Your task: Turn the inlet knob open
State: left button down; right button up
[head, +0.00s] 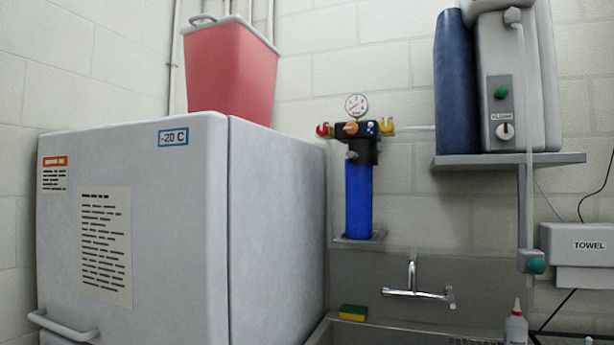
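A blue water filter (359,200) is mounted on the back wall above the sink, with a black head (364,149) and a round gauge (356,105) on top. A red knob (323,129) is at the left side of the head and a yellow knob (387,127) at the right side. An orange part (347,128) is on the front of the head. I cannot tell which knob is the inlet one, nor how far either is turned. Neither of my grippers is in view.
A freezer (130,230) marked -20 C fills the left, with a red bin (230,72) on top. A sink faucet (412,290), a sponge (352,313) and a bottle (516,325) are below. A shelf (510,160) with a tank unit (515,80) is at right.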

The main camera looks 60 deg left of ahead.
aim_at(321, 129)
jog(key=u, duration=1.7)
